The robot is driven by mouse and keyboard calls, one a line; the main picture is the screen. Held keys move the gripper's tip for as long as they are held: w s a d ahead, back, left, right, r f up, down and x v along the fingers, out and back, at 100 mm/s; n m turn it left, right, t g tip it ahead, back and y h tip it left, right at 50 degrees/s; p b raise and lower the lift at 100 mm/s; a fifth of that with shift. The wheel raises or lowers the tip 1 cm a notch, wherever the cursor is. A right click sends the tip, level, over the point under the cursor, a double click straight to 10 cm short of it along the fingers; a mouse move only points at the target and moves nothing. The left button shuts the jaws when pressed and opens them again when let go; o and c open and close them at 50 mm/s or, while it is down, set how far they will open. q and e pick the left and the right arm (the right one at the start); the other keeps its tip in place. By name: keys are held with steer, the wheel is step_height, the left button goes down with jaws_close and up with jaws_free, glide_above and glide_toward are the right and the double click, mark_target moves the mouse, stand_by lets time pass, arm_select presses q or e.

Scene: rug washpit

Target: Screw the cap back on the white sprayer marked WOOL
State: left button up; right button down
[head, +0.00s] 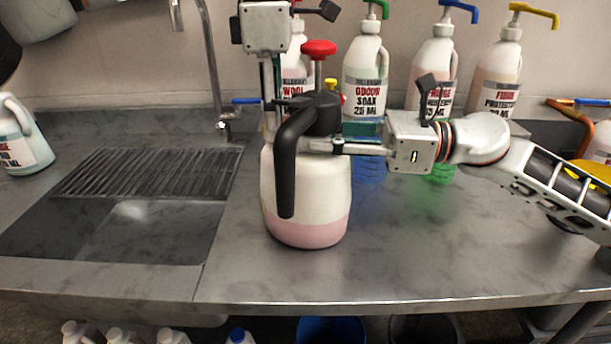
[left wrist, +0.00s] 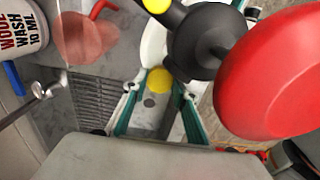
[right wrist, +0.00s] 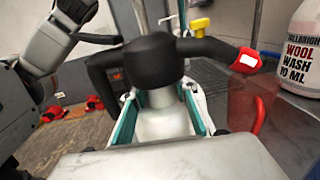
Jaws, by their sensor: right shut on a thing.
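The white sprayer (head: 312,190), pinkish near its base, stands upright on the grey counter. Its marking is not visible. The black cap (head: 318,112), with a red pump knob (head: 318,50) and hanging handle, sits over its neck; I cannot tell how far the threads are engaged. My right gripper (head: 330,146) comes from the right, shut on the sprayer's white neck just below the cap, clear in the right wrist view (right wrist: 164,112). My left gripper (head: 271,128) points down beside the cap's left side. Its fingers are apart in the left wrist view (left wrist: 160,108), the red knob (left wrist: 275,75) close by.
Several pump bottles, including a wool wash bottle (right wrist: 302,48) and an odour soak bottle (head: 366,80), stand close behind the sprayer. A sink (head: 110,235) with a drain rack (head: 150,172) lies left. The counter's front right (head: 430,265) is clear.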

arm_select(q)
steer(key=c, duration=0.3)
steer(key=m, duration=0.9)
steer(key=shift+m, duration=0.4)
steer(key=o, duration=1.2)
steer(key=shift+r, duration=0.1)
steer(key=shift+r, duration=2.15)
